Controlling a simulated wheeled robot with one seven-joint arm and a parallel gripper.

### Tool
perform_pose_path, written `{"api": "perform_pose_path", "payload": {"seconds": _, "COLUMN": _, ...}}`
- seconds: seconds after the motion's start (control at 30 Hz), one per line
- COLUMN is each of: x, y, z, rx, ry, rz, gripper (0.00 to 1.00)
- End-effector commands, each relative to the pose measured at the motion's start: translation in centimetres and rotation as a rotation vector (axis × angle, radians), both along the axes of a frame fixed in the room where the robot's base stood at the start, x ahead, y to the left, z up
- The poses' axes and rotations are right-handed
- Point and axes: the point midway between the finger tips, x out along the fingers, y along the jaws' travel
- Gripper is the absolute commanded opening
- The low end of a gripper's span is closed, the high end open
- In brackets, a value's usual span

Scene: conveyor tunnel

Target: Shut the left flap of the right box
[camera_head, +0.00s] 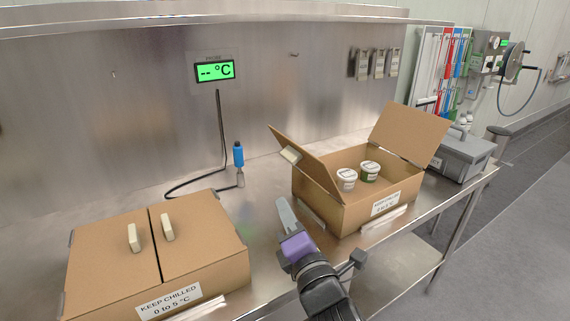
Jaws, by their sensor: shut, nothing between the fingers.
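The right box (345,217) is brown cardboard with a "KEEP CHILLED" label on its front, and it stands open on the steel table. Its left flap (310,160) is raised, leaning out to the left, with a pale handle block (291,155) on its outer side. Its right flap (413,133) is also raised and tilts out to the right. Two white tubs (347,179) with dark labels stand inside. My gripper (286,208) is shut and empty, in front of the table's back wall, left of the box and lower in the picture than the left flap, apart from it.
The left box (100,245) is shut, with two pale handles on its lid. A blue-handled probe (238,156) with a black cable stands behind, under a green display (214,71). A grey case (462,155) is to the right. Bare table lies between the boxes.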

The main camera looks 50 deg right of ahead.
Motion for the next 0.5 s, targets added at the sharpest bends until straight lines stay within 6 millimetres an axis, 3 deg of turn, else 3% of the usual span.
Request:
{"api": "perform_pose_path", "payload": {"seconds": 0.23, "x": 1.1, "y": -0.9, "z": 0.2, "rx": -0.042, "ry": 0.030, "rz": -0.018, "gripper": 0.00}}
{"api": "perform_pose_path", "payload": {"seconds": 0.5, "x": 5.5, "y": -3.2, "z": 0.9, "rx": -0.040, "ry": 0.026, "rz": -0.016, "gripper": 0.00}}
